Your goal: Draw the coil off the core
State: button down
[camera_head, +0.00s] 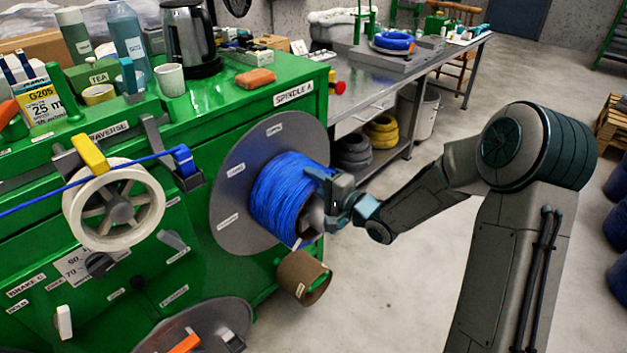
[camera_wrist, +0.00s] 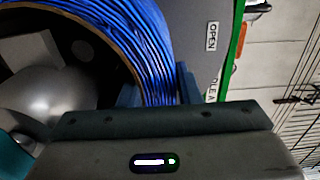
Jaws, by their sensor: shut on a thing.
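The blue cable coil (camera_head: 283,194) sits around the core on spindle A, against a large grey flange disc (camera_head: 231,203). My gripper (camera_head: 330,190) is at the coil's right, outer side, shut on the coil's wall. In the wrist view the coil (camera_wrist: 140,45) fills the upper left, and the gripper's fingers (camera_wrist: 155,88) show on either side of its wound layer. The grey core (camera_wrist: 60,90) shows inside the coil there. In the head view the core (camera_head: 313,215) is partly hidden by the coil and gripper.
A brown cardboard tube (camera_head: 303,277) sticks out below the coil. A cream pulley wheel (camera_head: 113,205) carries blue cable at the left. The green machine top (camera_head: 230,95) holds bottles, a kettle and an orange block. Open floor (camera_head: 370,290) lies in front and to the right.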

jog(key=shift+p+v, duration=0.5)
jog(key=shift+v, duration=0.6)
dwell(1.7)
jog(key=p+v, duration=0.7)
jog(key=v, duration=1.4)
dwell(2.3)
jog(key=shift+s+d, duration=0.1)
jog(key=shift+s, duration=0.05)
jog(key=shift+r, duration=0.15)
